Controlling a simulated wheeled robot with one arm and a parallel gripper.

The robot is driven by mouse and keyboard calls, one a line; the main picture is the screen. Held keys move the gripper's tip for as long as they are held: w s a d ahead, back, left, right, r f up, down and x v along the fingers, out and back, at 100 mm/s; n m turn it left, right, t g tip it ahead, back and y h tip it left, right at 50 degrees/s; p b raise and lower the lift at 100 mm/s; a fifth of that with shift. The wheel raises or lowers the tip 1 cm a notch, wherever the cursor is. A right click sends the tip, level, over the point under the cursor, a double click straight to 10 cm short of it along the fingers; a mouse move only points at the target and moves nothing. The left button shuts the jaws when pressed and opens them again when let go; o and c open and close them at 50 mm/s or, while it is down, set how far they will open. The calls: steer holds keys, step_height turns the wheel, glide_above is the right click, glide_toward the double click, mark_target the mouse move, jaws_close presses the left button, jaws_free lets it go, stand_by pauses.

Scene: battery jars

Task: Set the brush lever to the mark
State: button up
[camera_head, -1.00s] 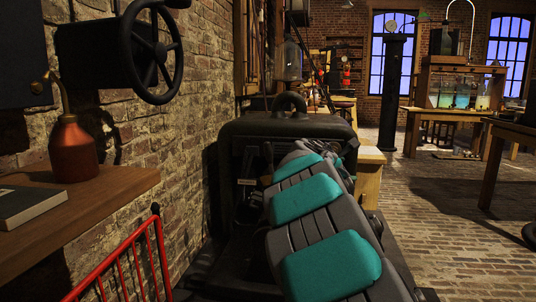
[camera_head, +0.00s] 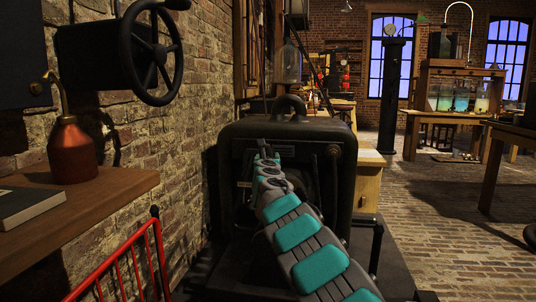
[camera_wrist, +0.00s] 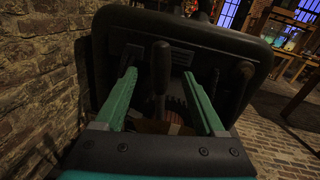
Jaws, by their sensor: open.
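The dark machine (camera_head: 235,150) with a rounded casing and a top ring stands ahead by the brick wall. In the wrist view, a dark upright lever with a thick grip (camera_wrist: 160,62) rises from the machine's front, apparently the brush lever. My gripper (camera_wrist: 159,76) is open, its two green fingers either side of this lever with a gap on both sides. In the head view my gripper (camera_head: 264,156) is small before the casing, and my arm hides part of the front. I cannot make out the mark.
A handwheel (camera_head: 153,52) juts from the wall at left. Below it, a wooden shelf (camera_head: 105,188) holds a red oil can (camera_head: 72,150) and a book (camera_head: 25,205). A red rail (camera_head: 128,255) stands in front. The brick floor at right (camera_head: 440,210) is open.

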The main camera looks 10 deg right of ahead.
mark_target(267, 153)
steer(key=shift+w+d+f, duration=0.15)
steer(key=shift+w, duration=0.55)
steer(key=shift+w+p, duration=0.5)
steer(key=shift+w, duration=0.1)
steer(key=shift+w+d+p, duration=0.15)
steer(key=shift+w+p, duration=0.4)
steer(key=shift+w, duration=0.35)
steer(key=shift+w+r+p, duration=0.25)
steer(key=shift+w+p, duration=0.1)
steer(key=shift+w, duration=0.15)
steer(key=shift+w+d+f+p, duration=0.2)
steer(key=shift+w+d+p, duration=0.1)
steer(key=shift+w, duration=0.2)
jaws_close()
